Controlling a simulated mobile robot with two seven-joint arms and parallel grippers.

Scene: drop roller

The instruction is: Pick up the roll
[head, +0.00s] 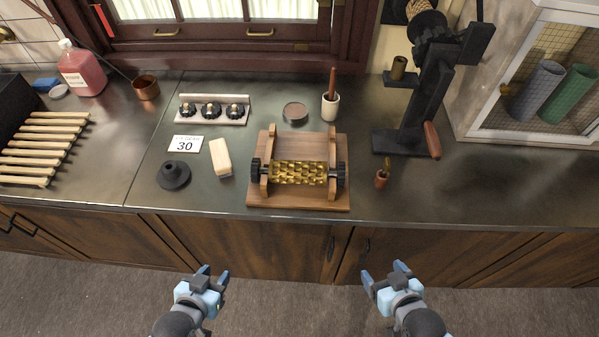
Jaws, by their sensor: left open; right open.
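The roll (299,172) is a gold, patterned cylinder with a dark knob at each end. It lies level across a wooden stand (298,200) with two upright side pieces, near the front of the counter. My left gripper (213,271) is open and empty, below and to the left of the roll, in front of the cabinet doors. My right gripper (385,272) is open and empty, below and to the right of the roll. Both grippers are well apart from the roll.
A cream block (220,159), a dark round weight (173,176) and a "30" card (185,145) lie left of the stand. The counter's front edge (420,224) lies between grippers and roll.

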